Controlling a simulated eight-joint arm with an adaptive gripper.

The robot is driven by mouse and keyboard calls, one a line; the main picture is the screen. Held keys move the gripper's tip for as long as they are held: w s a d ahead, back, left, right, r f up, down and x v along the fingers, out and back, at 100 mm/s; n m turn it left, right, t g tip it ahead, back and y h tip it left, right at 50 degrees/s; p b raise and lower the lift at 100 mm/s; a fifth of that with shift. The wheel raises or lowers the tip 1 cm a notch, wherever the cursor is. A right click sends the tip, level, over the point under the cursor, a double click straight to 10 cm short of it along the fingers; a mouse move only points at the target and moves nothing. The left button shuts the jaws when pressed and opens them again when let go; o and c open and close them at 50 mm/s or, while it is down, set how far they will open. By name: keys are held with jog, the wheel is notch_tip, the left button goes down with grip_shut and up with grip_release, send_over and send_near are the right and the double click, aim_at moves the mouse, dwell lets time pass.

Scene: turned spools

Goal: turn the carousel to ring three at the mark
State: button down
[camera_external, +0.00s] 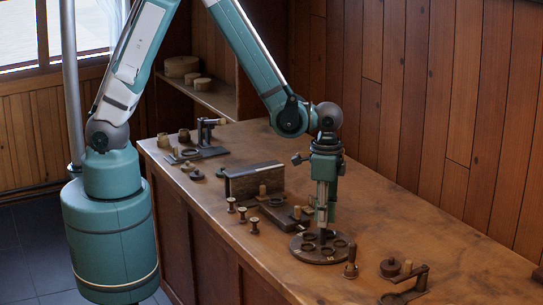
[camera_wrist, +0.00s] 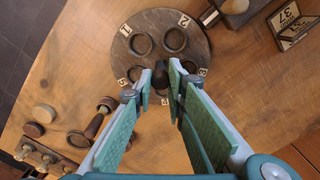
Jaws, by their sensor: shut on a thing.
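The carousel is a dark round wooden disc (camera_external: 321,261) on the bench. In the wrist view the disc (camera_wrist: 157,22) shows several round ring seats near its rim. White tags by them read 1 (camera_wrist: 125,30) and 2 (camera_wrist: 185,20); one at the left seems to read 5, and one at the right, probably 3, is hard to read. My gripper (camera_external: 322,228) points straight down over the disc's middle. In the wrist view my gripper (camera_wrist: 163,84) is shut on the dark central knob (camera_wrist: 161,77). I cannot make out the mark.
A small upright handled piece (camera_external: 351,268) stands close to the disc's right edge. Several spools (camera_external: 242,214) stand to the left, near a dark wooden block (camera_external: 254,180). A crank-like fixture (camera_external: 408,286) is at the front right.

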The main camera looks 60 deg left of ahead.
jog(key=n+b, duration=0.4)
jog(key=n, duration=0.1)
jog(key=shift+f, duration=0.15)
jog(key=n+b, duration=0.2)
jog(key=n, duration=0.3)
jog(key=shift+n, duration=0.3)
dwell(0.4)
jog(key=c, duration=2.3)
grip_release()
jog(key=shift+r, duration=0.25)
notch_tip(320, 180, up, 12)
jog(key=shift+a, duration=0.1)
